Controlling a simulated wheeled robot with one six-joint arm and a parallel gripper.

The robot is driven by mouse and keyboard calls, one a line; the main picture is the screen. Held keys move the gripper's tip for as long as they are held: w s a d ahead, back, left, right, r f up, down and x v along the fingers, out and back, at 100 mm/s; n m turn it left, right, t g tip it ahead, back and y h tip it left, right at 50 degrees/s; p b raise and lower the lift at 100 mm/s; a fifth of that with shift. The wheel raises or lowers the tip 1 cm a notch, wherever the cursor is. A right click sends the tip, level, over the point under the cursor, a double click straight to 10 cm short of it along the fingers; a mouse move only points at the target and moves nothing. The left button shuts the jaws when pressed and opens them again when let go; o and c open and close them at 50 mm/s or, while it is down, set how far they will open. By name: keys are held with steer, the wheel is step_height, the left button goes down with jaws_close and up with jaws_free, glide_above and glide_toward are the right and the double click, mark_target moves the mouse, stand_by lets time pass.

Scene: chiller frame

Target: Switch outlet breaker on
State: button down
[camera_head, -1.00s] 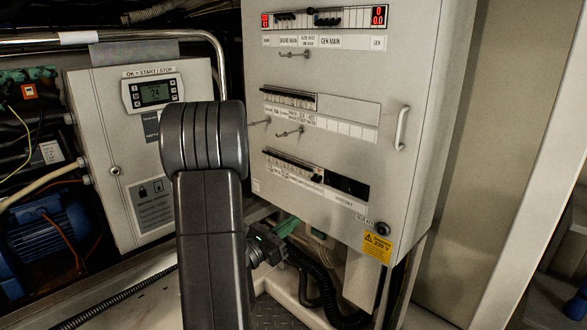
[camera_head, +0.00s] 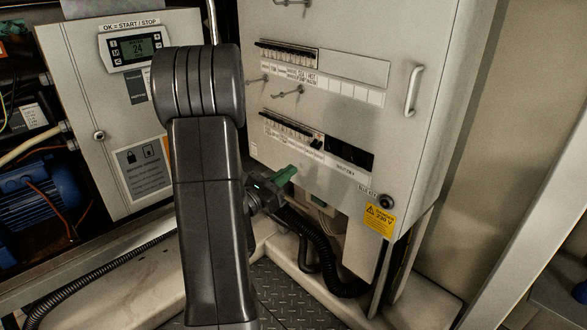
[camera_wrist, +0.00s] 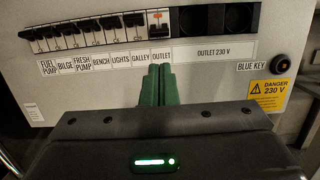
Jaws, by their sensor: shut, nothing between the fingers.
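In the head view my gripper (camera_head: 290,172) is below the bottom row.
Several other breakers (camera_wrist: 80,36) stand left of the outlet breaker. Dark round 230 V sockets (camera_wrist: 197,22) are to its right. A blue-key switch (camera_wrist: 281,66) and a yellow danger sign (camera_wrist: 276,92) are further right. A black corrugated hose (camera_head: 322,262) hangs below the cabinet.

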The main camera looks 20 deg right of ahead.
mark_target(320, 149)
steer(key=b+x, duration=0.1)
steer(key=x, duration=0.7)
steer(key=shift+w+d+r, duration=0.1)
steer(key=shift+d, duration=0.25)
steer(key=shift+w+r+p, duration=0.1)
steer(key=shift+p, duration=0.2)
steer(key=shift+a+r+p, duration=0.1)
steer(key=shift+p, duration=0.2)
steer(key=shift+y, duration=0.3)
steer(key=shift+p, duration=0.35)
